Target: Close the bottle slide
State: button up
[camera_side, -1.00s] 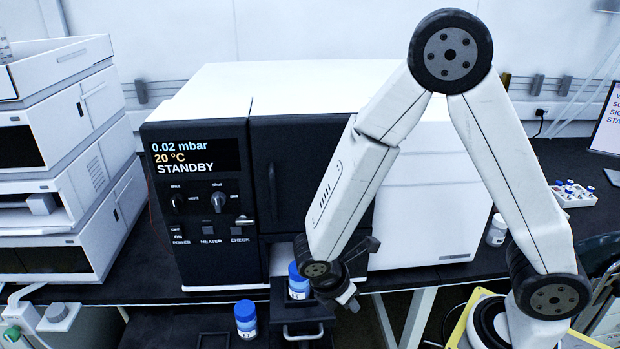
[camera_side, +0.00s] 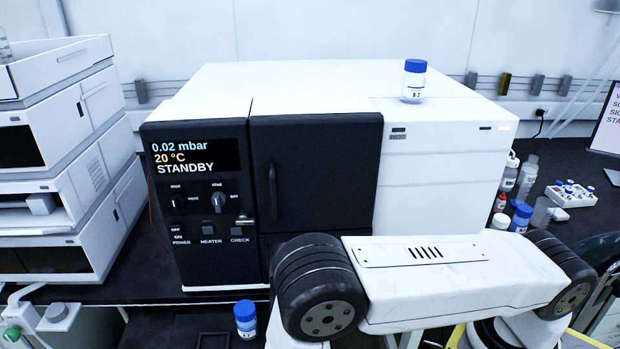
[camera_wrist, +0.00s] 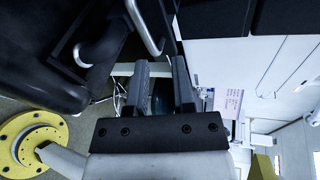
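The bottle slide and whatever stands on it are hidden behind my arm in the side view, below the dark front door (camera_side: 315,170). A bright metal bar (camera_wrist: 146,28) shows at the top of the wrist view, probably the slide's handle; it is beyond my gripper's fingers and I see no contact. My gripper (camera_wrist: 161,60) shows only in the wrist view. Its two dark fingers are apart, with no object visible between them. How far the slide is out cannot be told.
A blue-capped bottle (camera_side: 246,318) stands low, left of my arm. Another blue-capped bottle (camera_side: 414,82) stands on top of the white instrument (camera_side: 300,85). Several bottles and a vial rack (camera_side: 570,192) stand on the bench at right. A yellow-edged base (camera_wrist: 35,140) shows lower left.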

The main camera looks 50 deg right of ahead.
jog(key=a+f+n+t, duration=0.1)
jog(key=a+n+t, duration=0.1)
jog(key=n, duration=0.1)
jog(key=shift+s+f+n+y, duration=0.1)
jog(key=shift+f+n+y, duration=0.2)
jog(key=shift+f+y, duration=0.1)
jog(key=shift+d, duration=0.1)
jog(key=shift+x, duration=3.85)
jog(key=shift+r, duration=0.15)
grip_shut()
